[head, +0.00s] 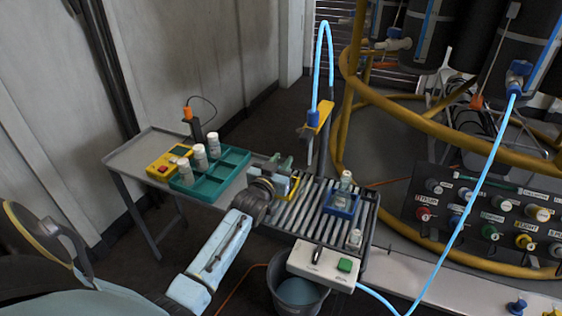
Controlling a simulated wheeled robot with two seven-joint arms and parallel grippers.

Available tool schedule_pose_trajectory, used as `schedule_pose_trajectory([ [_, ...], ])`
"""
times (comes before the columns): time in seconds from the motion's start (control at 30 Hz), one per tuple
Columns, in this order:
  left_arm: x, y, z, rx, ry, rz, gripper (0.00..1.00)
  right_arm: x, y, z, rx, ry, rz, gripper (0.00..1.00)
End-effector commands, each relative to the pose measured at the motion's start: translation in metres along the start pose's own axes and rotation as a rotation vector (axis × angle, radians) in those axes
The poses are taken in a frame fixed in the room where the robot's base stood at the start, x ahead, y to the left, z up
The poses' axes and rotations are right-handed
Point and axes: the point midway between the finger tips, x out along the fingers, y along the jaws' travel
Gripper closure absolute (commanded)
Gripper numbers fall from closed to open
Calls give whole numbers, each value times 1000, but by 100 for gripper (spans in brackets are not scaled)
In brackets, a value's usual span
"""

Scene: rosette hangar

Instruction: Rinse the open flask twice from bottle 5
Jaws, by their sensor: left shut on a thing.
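My left gripper (283,165) is over the left end of the roller rack (308,212), beside a yellow frame (294,187). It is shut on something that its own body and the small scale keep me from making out. A blue tray (341,211) on the rack holds clear, pale-topped glassware (346,180). A small clear vessel (355,238) stands near the rack's front right corner. White-capped bottles (214,146) stand in the teal rack (234,159) on the left table. I cannot read any number or tell which vessel is the open flask. My right gripper is not in view.
A yellow spout holder (319,118) with a blue hose stands behind the roller rack. A yellow device (166,163) sits on the side table (140,155). Yellow rails and a valve panel (485,215) are right.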

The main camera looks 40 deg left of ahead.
Motion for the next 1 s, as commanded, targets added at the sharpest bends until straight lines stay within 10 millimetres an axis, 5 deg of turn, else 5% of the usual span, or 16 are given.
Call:
schedule_pose_trajectory([
  [0.6,0,0,5,0,1,0,100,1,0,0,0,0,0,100],
  [0.63,0,0,5,0,1,0,73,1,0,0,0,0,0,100],
  [0.8,0,0,6,0,1,0,51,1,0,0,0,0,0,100],
  [1.0,0,0,6,0,0,0,49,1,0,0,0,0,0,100],
])
